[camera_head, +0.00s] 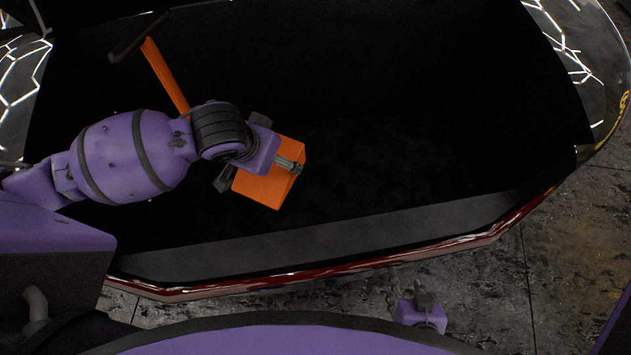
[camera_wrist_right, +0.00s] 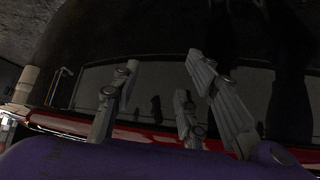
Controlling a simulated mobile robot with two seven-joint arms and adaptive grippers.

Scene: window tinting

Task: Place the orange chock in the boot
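The orange chock (camera_head: 265,188) is a block held over the dark boot (camera_head: 420,120). My left gripper (camera_head: 258,172), on the arm from the left, has its fingers on opposite sides of the chock and is shut on it. A gap between the chock and the boot floor is hard to judge. My right gripper (camera_head: 425,298) is low in the head view, outside the boot's red rear edge. In the right wrist view my right gripper (camera_wrist_right: 155,95) has its grey fingers spread, with nothing between them.
A long orange-handled tool (camera_head: 165,75) with a black end lies at the boot's left, partly behind my left arm. The red bumper edge (camera_head: 330,280) runs along the boot's near side. The boot's middle and right look clear.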

